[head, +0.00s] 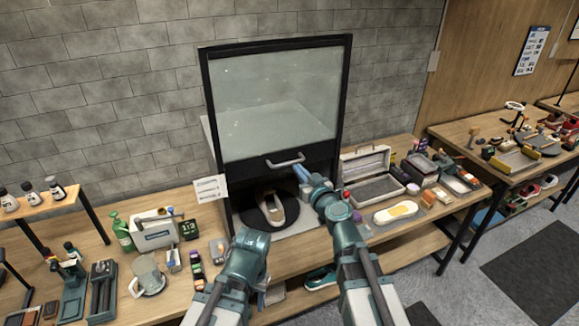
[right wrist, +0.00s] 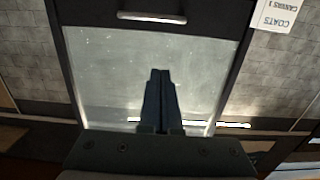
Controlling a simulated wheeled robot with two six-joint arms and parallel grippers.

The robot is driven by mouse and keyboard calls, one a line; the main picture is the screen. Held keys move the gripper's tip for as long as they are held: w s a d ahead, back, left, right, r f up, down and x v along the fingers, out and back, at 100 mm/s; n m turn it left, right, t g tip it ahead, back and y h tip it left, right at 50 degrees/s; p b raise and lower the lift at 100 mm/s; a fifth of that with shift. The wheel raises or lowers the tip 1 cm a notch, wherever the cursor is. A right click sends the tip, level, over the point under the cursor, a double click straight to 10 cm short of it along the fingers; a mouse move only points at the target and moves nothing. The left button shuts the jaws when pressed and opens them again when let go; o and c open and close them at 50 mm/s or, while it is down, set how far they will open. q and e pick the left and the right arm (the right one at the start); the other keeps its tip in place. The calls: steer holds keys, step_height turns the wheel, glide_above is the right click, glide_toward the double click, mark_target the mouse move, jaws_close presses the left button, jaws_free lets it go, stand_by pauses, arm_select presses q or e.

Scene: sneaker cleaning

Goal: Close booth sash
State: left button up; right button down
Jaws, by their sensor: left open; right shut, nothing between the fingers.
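The booth sash (head: 270,105) is a glass panel in a dark frame, standing raised with the booth open below it. Its metal handle (head: 286,161) is on the dark bottom rail and also shows at the top of the right wrist view (right wrist: 152,17). My right gripper (head: 301,173) is shut and empty, just below and right of the handle in the head view. Its fingers (right wrist: 161,72) appear over the glass in the right wrist view, apart from the handle. My left gripper (head: 263,298) is low in front of the bench, mostly hidden by its arm.
A sneaker (head: 277,210) sits on a dark round stand inside the booth. An open case (head: 366,178) and a tray with a yellow-topped item (head: 396,212) lie right of the booth. Bottles, a mug (head: 147,275) and tools crowd the bench at left.

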glide_above(286, 164)
steer(key=s, duration=0.3)
steer(key=shift+w+a+f+b, duration=0.1)
steer(key=shift+f+b, duration=1.05)
steer(key=shift+w+a+f+b, duration=0.1)
steer(key=shift+f+b, duration=1.05)
step_height(286, 164, down, 39)
steer(key=b, duration=3.8)
steer(key=shift+d+r+b, duration=0.1)
steer(key=shift+b, duration=0.3)
steer(key=shift+s+r, duration=0.1)
steer(key=shift+r, duration=0.1)
